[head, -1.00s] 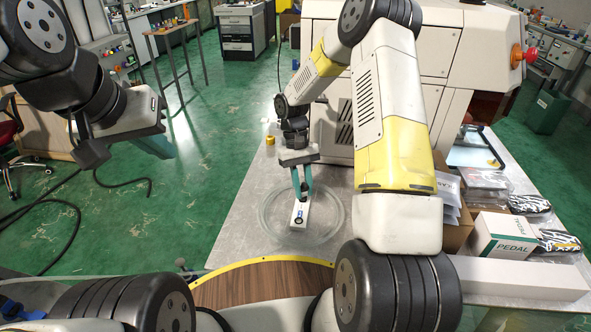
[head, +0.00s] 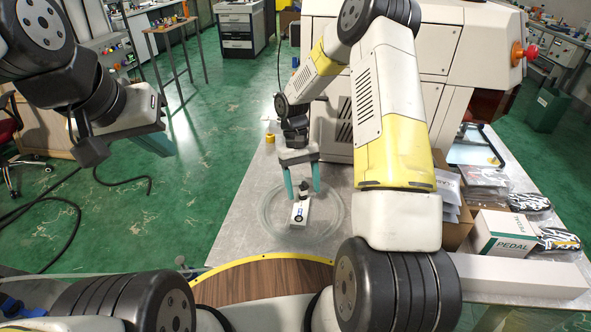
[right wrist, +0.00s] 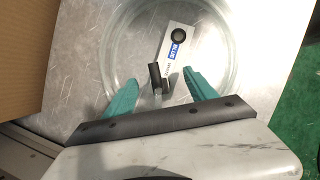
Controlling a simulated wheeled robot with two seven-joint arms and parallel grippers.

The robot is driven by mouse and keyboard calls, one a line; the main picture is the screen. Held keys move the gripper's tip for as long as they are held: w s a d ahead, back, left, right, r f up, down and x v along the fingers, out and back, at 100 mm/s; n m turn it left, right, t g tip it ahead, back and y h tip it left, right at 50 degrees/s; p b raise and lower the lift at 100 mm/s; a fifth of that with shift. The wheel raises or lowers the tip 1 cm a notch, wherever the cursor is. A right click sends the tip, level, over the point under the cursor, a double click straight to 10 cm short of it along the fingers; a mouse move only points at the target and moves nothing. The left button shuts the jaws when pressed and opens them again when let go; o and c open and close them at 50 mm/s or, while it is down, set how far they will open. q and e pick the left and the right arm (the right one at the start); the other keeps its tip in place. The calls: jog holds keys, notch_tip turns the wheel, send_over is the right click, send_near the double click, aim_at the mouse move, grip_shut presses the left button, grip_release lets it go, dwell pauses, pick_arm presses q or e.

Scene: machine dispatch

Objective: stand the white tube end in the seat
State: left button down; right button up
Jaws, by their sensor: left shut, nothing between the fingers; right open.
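A white block with a blue label (head: 298,215) lies in a clear round dish (head: 341,222); in the right wrist view the block (right wrist: 176,62) reads "BLUE" and has a dark round seat near one end. A short dark tube piece (head: 303,188) stands at the block's far end; in the right wrist view the piece (right wrist: 154,76) shows a lighter tip. I cannot tell whether that tip is the white tube end or how deep it sits. My right gripper (head: 303,194) is open, its teal fingers apart on either side of the piece. My left gripper (head: 160,149) is shut and empty, away over the floor.
A small yellow item (head: 270,138) stands on the table behind the dish. The large machine (head: 335,118) is close behind my right arm. A PEDAL box (head: 505,236), packets and a cardboard box (head: 463,226) crowd the right side. The table's left edge borders open green floor.

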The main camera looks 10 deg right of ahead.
dwell(0.4)
jog(key=shift+r, duration=3)
jog(key=shift+r, duration=0.25)
jog(key=s+d+r+m+t+y, duration=0.1)
jog(key=s+r+t, duration=0.2)
jog(key=s+r, duration=0.5)
jog(key=s+r+t+y, duration=0.1)
jog(key=s+r+t, duration=0.25)
jog(key=r, duration=0.95)
jog(key=s+r+t+y, duration=0.1)
jog(key=s+r+t, duration=0.2)
jog(key=s, duration=0.4)
jog(key=shift+s+r+m+t, duration=0.2)
jog(key=shift+s+m+t, duration=0.2)
jog(key=shift+t, duration=0.15)
